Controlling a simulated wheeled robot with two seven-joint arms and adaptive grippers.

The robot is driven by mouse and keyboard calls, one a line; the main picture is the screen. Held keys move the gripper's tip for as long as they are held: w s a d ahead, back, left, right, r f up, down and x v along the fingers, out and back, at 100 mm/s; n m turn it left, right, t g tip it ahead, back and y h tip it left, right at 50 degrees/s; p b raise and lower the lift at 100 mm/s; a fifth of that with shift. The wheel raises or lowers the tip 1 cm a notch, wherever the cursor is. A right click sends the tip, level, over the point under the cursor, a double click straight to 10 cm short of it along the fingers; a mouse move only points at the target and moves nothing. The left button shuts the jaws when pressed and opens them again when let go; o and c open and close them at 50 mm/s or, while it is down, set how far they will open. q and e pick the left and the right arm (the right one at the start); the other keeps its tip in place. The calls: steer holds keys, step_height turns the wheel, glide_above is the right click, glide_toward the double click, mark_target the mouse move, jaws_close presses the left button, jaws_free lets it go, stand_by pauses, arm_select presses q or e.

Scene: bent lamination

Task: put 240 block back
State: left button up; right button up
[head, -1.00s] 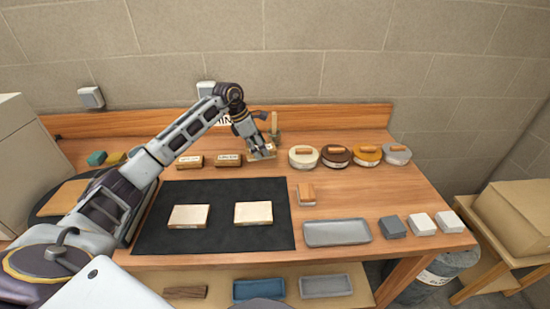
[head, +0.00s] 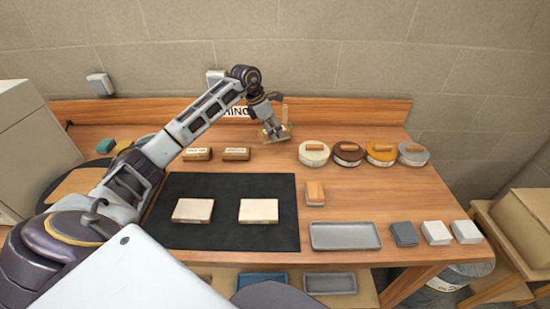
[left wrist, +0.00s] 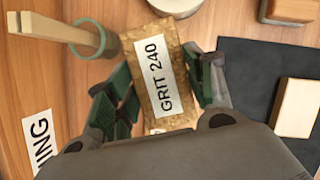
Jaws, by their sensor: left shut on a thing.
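The tan sanding block labelled GRIT 240 (left wrist: 159,75) is between the fingers of my left gripper (left wrist: 160,92) in the left wrist view. The gripper is shut on it, with a green-padded finger along each side. In the head view my left gripper (head: 274,134) is at the back of the bench, to the right of two labelled blocks, a left one (head: 197,154) and a right one (head: 236,154). The held block is mostly hidden there, and I cannot tell whether it touches the bench. My right gripper does not show.
A brush in a green ring holder (left wrist: 88,38) stands close beside the held block. Several round lidded tins (head: 314,153) are to the right. Two pale blocks, left (head: 193,210) and right (head: 259,211), lie on the black mat (head: 225,238). A grey tray (head: 345,236) sits at the front.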

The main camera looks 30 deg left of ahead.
arm_select(q)
steer(key=shift+w, duration=0.1)
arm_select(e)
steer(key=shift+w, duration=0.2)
arm_select(q)
step_height(320, 180, down, 5)
steer(key=shift+f+p, duration=0.1)
steer(key=shift+p, duration=0.2)
steer(key=shift+f, duration=0.55)
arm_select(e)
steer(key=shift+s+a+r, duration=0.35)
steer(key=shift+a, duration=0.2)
arm_select(q)
steer(key=shift+f+p, duration=0.3)
steer(key=shift+f, duration=1.6)
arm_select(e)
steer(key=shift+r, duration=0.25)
